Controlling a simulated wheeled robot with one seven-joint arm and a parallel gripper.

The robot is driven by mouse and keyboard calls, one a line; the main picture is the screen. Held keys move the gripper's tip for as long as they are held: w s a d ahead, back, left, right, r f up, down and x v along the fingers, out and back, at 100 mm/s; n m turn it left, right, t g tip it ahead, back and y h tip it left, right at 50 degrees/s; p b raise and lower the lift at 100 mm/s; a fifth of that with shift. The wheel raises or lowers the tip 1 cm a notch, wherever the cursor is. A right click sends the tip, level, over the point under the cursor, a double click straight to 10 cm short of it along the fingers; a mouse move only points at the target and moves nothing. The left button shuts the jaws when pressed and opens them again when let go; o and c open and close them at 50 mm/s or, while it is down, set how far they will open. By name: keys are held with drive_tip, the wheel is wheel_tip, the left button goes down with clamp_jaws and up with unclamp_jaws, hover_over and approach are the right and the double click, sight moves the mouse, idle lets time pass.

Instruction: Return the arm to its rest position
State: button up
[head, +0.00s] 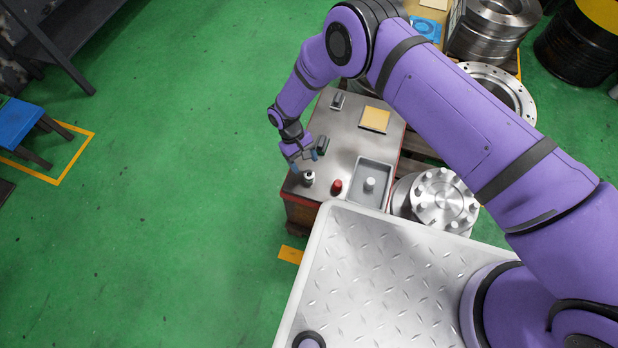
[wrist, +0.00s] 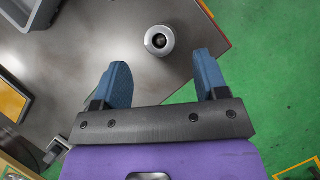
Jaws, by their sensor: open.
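My gripper (head: 306,162) is at the left side of a steel-topped cabinet, above its surface, at the end of my outstretched purple arm. In the wrist view its two blue fingers (wrist: 163,84) are spread apart with nothing between them. A small silver-white cylindrical part (head: 308,178) stands on the steel top just in front of the gripper. It also shows in the wrist view (wrist: 167,40), beyond the fingertips and not touched by them.
The steel top (head: 336,140) also holds a red-topped part (head: 336,187), a grey tray (head: 385,172) with a white cylinder (head: 369,184), a yellow pad (head: 375,119) and small dark fixtures. Flanged metal parts (head: 444,200) stand to the right. Green floor (head: 180,200) at left is clear.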

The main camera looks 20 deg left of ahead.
drive_tip(key=shift+v, duration=2.35)
drive_tip(key=shift+w, duration=0.1)
drive_tip(key=w+d+r+m+t+y, duration=0.1)
drive_tip(key=w+d+r, duration=0.3)
drive_tip(key=r, duration=0.7)
drive_tip(key=w+d+r+m+y, duration=0.1)
drive_tip(key=w+d+r, duration=0.2)
drive_tip(key=w+r, duration=0.55)
drive_tip(key=w+d+r+m+t+y, duration=0.1)
drive_tip(key=w+d+r, duration=0.15)
drive_tip(key=r, duration=1.05)
drive_tip(key=d+r+m, duration=0.1)
drive_tip(key=d+r, duration=0.8)
drive_tip(key=r, duration=0.3)
drive_tip(key=s+d+r+m+t+y, duration=0.1)
drive_tip(key=s+d+r+m+t, duration=0.1)
drive_tip(key=s+d+r, duration=0.5)
drive_tip(key=s+d+r+m+t+y, duration=0.1)
drive_tip(key=s+d+r, duration=0.1)
drive_tip(key=d+r, duration=0.95)
drive_tip(key=s+d+r+m+t, duration=0.1)
drive_tip(key=s+d+m+t, duration=0.1)
drive_tip(key=s+d, duration=0.4)
drive_tip(key=s+d+m+t, duration=0.1)
drive_tip(key=s+d, duration=0.5)
drive_tip(key=s, duration=0.8)
drive_tip(key=shift+d+r+m+t, duration=0.35)
drive_tip(key=shift+m+t, duration=0.05)
drive_tip(key=shift+m, duration=0.1)
